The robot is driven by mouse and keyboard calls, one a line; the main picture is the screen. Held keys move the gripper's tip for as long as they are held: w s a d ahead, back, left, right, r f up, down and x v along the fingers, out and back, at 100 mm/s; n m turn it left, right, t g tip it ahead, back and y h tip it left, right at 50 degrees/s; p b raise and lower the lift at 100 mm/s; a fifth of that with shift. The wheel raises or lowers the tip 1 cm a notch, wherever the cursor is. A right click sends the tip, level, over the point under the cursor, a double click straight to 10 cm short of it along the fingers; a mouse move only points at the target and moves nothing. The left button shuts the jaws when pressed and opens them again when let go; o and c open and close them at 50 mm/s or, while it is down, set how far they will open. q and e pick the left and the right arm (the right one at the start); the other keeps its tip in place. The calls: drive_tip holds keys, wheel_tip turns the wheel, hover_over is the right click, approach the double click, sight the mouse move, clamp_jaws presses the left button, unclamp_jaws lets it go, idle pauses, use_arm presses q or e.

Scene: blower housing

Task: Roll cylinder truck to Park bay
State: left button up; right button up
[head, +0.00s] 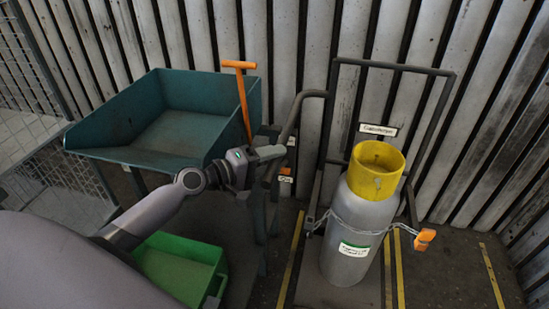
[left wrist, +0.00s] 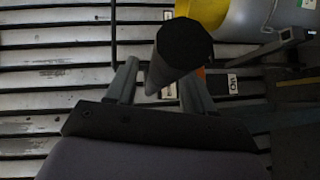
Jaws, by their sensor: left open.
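The cylinder truck (head: 392,68) is a dark tube frame standing against the slatted wall. It carries an upright grey gas cylinder (head: 355,225) with a yellow collar (head: 377,170), held by a chain (head: 365,231). A dark handle (head: 311,95) curves out from its left side. My left gripper (head: 272,153) is open at the lower end of this handle. In the left wrist view the handle's dark round end (left wrist: 184,47) shows between and above my open fingers (left wrist: 160,75); contact cannot be told. My right gripper is out of view. No bay is legibly marked as Park.
A teal hopper (head: 180,125) with an orange lever (head: 240,90) stands left of the truck. A green bin (head: 180,268) sits below it. Yellow floor lines (head: 290,262) run beside the truck, and another (head: 491,275) lies right across clear floor. A mesh cage (head: 25,90) stands far left.

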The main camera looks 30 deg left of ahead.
use_arm(q)
drive_tip(key=shift+w+d+f, duration=0.1)
drive_tip(key=shift+w+d, duration=0.1)
drive_tip(key=shift+w, duration=0.15)
clamp_jaws()
drive_tip(key=shift+d, duration=0.1)
